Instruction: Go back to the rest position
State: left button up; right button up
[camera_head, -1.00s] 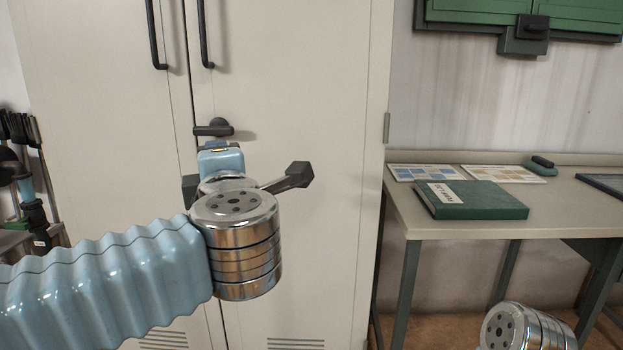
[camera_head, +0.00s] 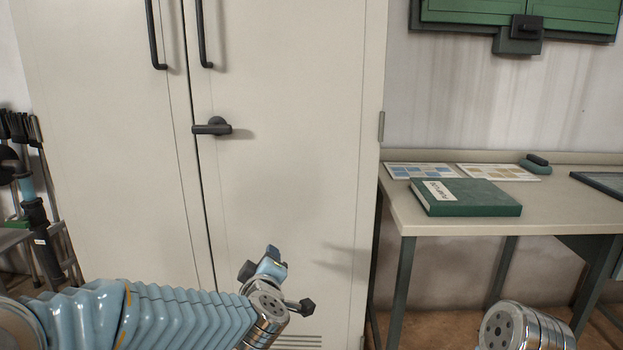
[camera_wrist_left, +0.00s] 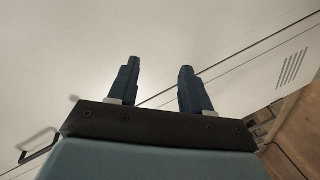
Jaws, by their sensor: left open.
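My left arm comes in low from the left in the head view, in front of the cabinet. Its gripper (camera_head: 275,285) is low before the right cabinet door, seen mostly from behind. In the left wrist view my left gripper (camera_wrist_left: 158,87) has its two dark blue fingers apart, with nothing between them but the pale cabinet face behind. Of my right arm only a metal joint shows at the lower right of the head view; its gripper is out of view.
The tall beige cabinet (camera_head: 290,130) is shut, with a dark latch handle (camera_head: 212,127) at mid height. At right a table (camera_head: 450,228) holds a green binder (camera_head: 465,197), charts and a stapler-like object (camera_head: 536,163). Dark tools (camera_head: 35,210) stand at far left.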

pick_arm(q)
jog(key=s+a+f+m+g+h, duration=0.1)
jog(key=s+f+m+g+h, duration=0.2)
jog(key=f, duration=1.2)
jog(key=s+f+m+g+h, duration=0.1)
jog(key=s+f+m+g, duration=0.35)
jog(key=f, duration=1.05)
jog(key=s+f+m+g+h, duration=0.1)
jog(key=s+f+g, duration=0.2)
jog(key=s+f, duration=0.4)
jog(key=s+f+m+g, duration=0.1)
jog(key=s+f+g, duration=0.3)
jog(key=s, duration=1)
notch_tip(320, 180, down, 4)
jog(key=shift+s+a+r+h, duration=0.1)
jog(key=shift+s+a+h, duration=0.1)
jog(key=shift+a+h, duration=0.15)
jog(key=shift+m+g, duration=0.25)
jog(key=shift+c, duration=0.3)
